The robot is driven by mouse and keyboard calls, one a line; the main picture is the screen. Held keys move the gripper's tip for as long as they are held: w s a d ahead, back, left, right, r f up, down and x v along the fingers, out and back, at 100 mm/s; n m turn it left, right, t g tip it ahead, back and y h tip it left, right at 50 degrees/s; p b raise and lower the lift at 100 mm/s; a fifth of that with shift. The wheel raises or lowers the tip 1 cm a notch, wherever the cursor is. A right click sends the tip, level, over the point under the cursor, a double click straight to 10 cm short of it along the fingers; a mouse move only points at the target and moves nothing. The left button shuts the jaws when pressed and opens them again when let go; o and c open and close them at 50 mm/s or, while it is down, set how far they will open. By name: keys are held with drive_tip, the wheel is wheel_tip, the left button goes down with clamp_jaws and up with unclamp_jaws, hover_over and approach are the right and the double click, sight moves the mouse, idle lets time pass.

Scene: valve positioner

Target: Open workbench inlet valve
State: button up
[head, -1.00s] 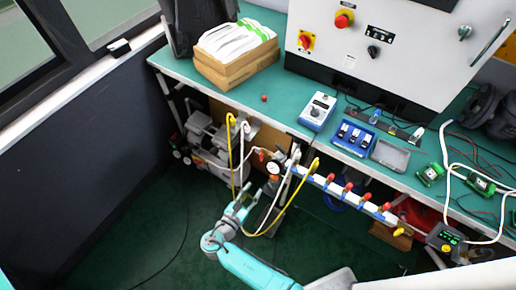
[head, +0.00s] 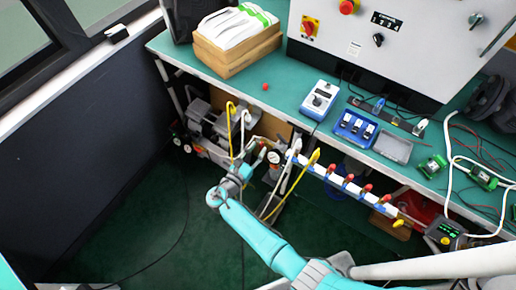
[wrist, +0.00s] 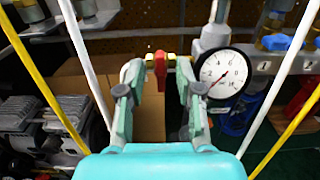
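A small red valve handle (wrist: 160,66) on a pipe with brass-coloured fittings is upright in the wrist view, beside a round white pressure gauge (wrist: 222,73). My gripper (wrist: 158,82) is open, with one finger on each side of the handle and a visible gap to each. How far in front of the handle the fingertips are, I cannot tell. In the head view my gripper (head: 254,160) is at the pipework below the bench's front edge, left of the gauge (head: 274,156). The handle is small and partly hidden there.
Yellow and white hoses (wrist: 52,88) hang on both sides of my gripper. A white manifold (head: 335,178) with several red-handled valves runs to the right under the green workbench (head: 290,92). A grey pump (head: 208,122) is at the left.

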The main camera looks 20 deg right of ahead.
drive_tip(key=shift+w+d, duration=0.3)
drive_tip(key=shift+d, duration=0.1)
clamp_jaws()
